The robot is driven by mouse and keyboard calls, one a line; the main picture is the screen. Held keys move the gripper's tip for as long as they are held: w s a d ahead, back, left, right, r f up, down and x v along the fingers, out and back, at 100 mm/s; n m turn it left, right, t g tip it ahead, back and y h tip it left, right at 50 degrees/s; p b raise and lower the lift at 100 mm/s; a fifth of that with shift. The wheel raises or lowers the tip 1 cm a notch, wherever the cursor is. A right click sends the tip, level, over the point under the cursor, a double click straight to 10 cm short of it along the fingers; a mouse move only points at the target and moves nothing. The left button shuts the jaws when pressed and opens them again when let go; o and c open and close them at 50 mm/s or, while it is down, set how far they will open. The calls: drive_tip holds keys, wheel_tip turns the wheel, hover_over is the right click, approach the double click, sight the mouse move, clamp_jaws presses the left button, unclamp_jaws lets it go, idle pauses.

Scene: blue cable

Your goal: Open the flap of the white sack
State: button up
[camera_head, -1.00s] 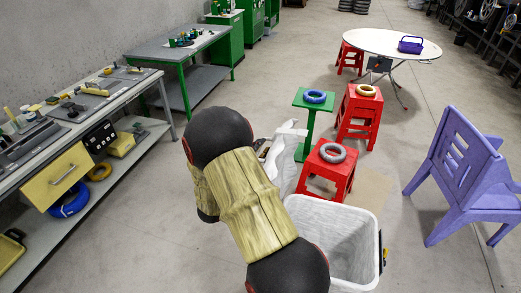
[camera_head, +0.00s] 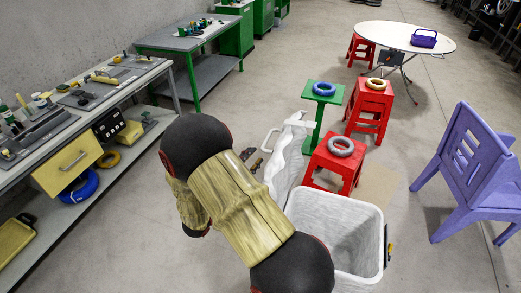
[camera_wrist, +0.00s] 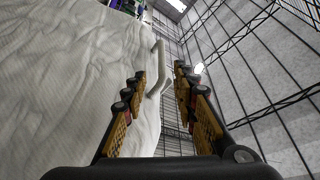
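The white sack (camera_head: 287,162) stands on the floor, crumpled and upright, left of the red stools in the head view. A pale bar-like handle (camera_head: 268,139) sticks out from its left side. In the wrist view the sack's wrinkled white cloth (camera_wrist: 65,75) fills the left, and the pale bent handle (camera_wrist: 160,68) shows ahead between the fingers. My gripper (camera_wrist: 158,92) is open, its two yellow-black fingers apart with nothing seen clamped. In the head view my gripper (camera_head: 253,160) is small, close to the sack's left side, partly behind my arm. Contact cannot be told.
A white open bin (camera_head: 343,232) stands in front of the sack. Red stools (camera_head: 336,166) and a green stand (camera_head: 317,118) carry rings behind it. A purple chair (camera_head: 465,170) is at right, a workbench (camera_head: 95,110) at left. Floor between bench and sack is clear.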

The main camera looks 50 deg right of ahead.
drive_tip(key=shift+v, duration=1.2)
